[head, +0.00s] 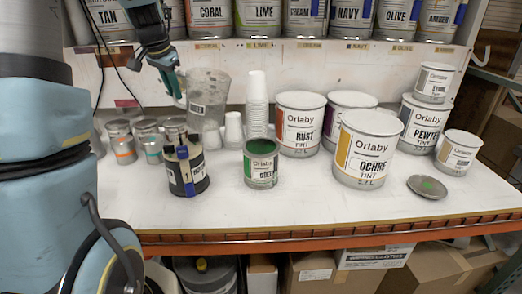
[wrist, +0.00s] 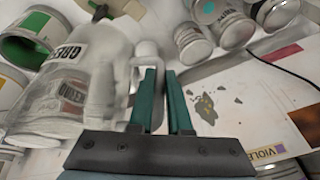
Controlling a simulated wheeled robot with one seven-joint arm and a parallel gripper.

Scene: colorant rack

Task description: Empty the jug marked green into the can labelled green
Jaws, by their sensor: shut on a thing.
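A dark container with blue tape (head: 187,172) stands in front of the jug. Small tins (head: 122,143) are at left. Paper cups (head: 257,100) stand behind the can. Large tint cans (head: 366,150) fill the right. A loose lid (head: 428,187) lies front right. A full shelf hangs above.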

